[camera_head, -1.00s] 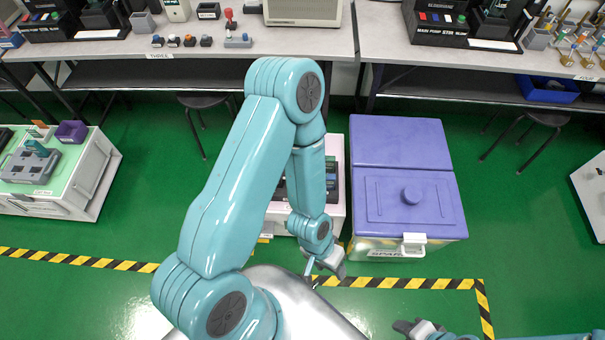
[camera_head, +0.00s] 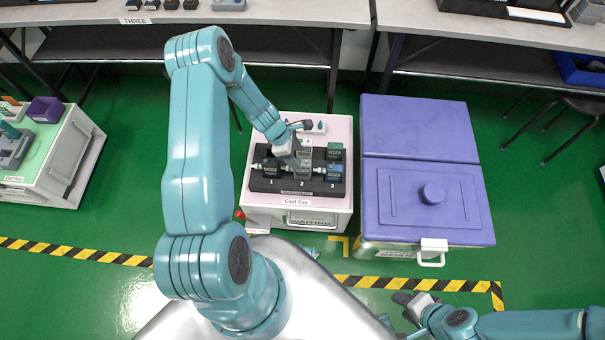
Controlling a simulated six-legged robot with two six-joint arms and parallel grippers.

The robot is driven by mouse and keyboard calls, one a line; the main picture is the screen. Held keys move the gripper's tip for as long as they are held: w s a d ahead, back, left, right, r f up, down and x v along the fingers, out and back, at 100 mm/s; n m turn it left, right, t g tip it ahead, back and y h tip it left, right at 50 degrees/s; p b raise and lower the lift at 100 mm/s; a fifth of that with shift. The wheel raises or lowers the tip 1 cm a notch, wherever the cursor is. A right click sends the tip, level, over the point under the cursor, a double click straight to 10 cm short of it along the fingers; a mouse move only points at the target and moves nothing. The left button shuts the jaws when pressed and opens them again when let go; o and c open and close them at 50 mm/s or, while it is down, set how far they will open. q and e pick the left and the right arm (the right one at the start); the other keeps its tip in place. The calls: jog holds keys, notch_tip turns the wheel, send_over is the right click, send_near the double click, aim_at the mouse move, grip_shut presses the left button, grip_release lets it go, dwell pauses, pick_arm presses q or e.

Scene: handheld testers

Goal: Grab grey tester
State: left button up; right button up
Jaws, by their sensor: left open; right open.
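A grey tester (camera_head: 304,174) sits near the middle of a black tray (camera_head: 297,187) on top of Cart five. My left gripper (camera_head: 296,148) is open, just above and left of the grey tester, and partly covers the middle of the tray. I cannot tell whether it touches the tester. A green tester (camera_head: 271,169) stands left of the grey one. A dark green tester (camera_head: 334,151) and a blue tester (camera_head: 336,173) stand to its right. My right gripper (camera_head: 408,305) is open and empty at the lower right, over the floor.
The pink-topped cart (camera_head: 340,207) stands beside a large purple-lidded box (camera_head: 410,130) with a white handle. A green-topped cart (camera_head: 60,150) is at the far left. Benches (camera_head: 290,12) run along the back. Striped floor tape (camera_head: 400,283) crosses the front.

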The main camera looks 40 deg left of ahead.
aim_at(302, 162)
pick_arm(q)
jog(key=b+x, duration=0.1)
jog(key=x, duration=0.6)
jog(key=shift+s+d+f, duration=0.1)
jog(key=shift+s+d, duration=0.05)
jog(key=shift+d, duration=0.1)
jog(key=shift+c, duration=0.3)
jog(key=c, duration=1)
grip_shut()
jog(key=shift+r, duration=0.2)
